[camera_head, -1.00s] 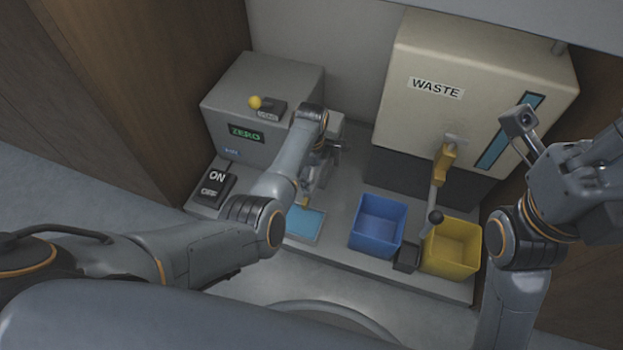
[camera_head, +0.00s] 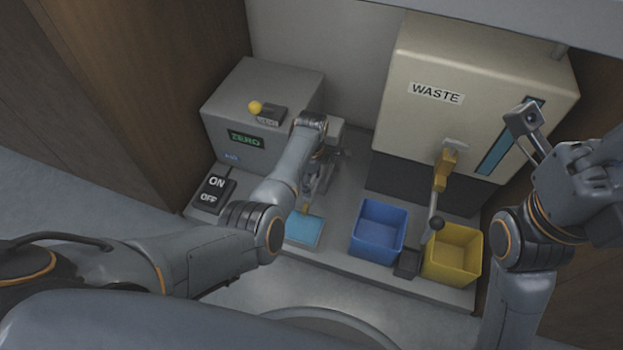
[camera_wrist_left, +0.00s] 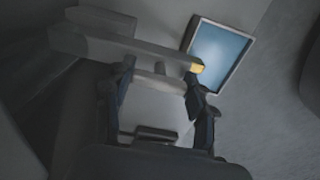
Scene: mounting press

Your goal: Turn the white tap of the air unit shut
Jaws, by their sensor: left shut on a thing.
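My left gripper (camera_head: 318,182) reaches down beside the grey machine, behind the blue pad, and its own wrist mostly hides what it holds. In the left wrist view, the two dark fingers of the left gripper (camera_wrist_left: 163,98) stand on either side of a pale piece, the likely white tap (camera_wrist_left: 158,84), and are shut on it. Its full shape and turn angle cannot be made out. A yellow-tipped part (camera_wrist_left: 197,67) lies just beyond the right finger. My right arm is raised at the right; its finger state cannot be told.
A grey machine (camera_head: 265,90) with a ZERO display and a yellow-knobbed lever stands left. An ON/OFF switch (camera_head: 214,193), a blue pad (camera_head: 304,229), a blue bin (camera_head: 378,250) and a yellow bin (camera_head: 453,270) line the bench. A cream WASTE unit (camera_head: 435,60) stands right.

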